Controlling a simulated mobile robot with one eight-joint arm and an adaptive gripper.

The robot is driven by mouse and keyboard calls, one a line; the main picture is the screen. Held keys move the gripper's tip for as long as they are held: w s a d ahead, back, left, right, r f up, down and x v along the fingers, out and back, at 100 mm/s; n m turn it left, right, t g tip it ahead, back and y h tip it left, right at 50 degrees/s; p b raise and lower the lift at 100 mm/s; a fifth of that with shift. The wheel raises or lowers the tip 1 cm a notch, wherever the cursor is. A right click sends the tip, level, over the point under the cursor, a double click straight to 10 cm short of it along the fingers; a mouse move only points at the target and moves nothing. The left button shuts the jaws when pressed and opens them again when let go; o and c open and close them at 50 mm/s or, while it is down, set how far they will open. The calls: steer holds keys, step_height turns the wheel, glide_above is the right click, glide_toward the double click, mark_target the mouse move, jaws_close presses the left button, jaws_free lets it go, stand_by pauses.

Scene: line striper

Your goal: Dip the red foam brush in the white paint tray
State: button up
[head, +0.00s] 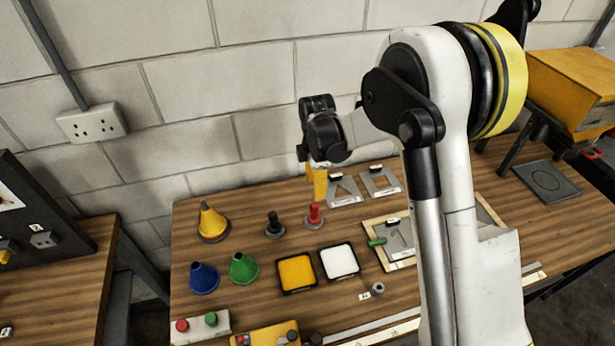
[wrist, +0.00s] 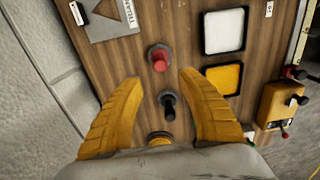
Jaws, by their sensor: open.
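The red foam brush (head: 315,214) stands upright in a round base on the wooden table. In the wrist view the red brush (wrist: 159,60) is just beyond my open fingers, a little left of the middle of the gap. My gripper (wrist: 158,85) is open and empty, pointing down over the table. In the head view my gripper (head: 318,185) hangs above and behind the brushes, with its fingertips partly hidden. The white paint tray (head: 340,261) lies flat in front of the red brush, right of the yellow tray (head: 297,273). It also shows in the wrist view (wrist: 223,31).
A black brush (head: 274,226) stands close left of the red one. Yellow (head: 212,222), blue (head: 203,279) and green (head: 243,268) cones stand at the left. Stencil plates (head: 343,191) lie right of the red brush. A block wall (head: 190,90) rises behind the table.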

mark_target(314, 204)
steer(key=shift+d+f+b, duration=0.1)
steer(key=shift+f+b, duration=0.25)
steer(key=shift+f, duration=0.4)
step_height(314, 204, down, 8)
steer(key=b, duration=0.5)
steer(key=shift+f+b, duration=0.1)
steer(key=shift+b, duration=0.3)
jaws_close()
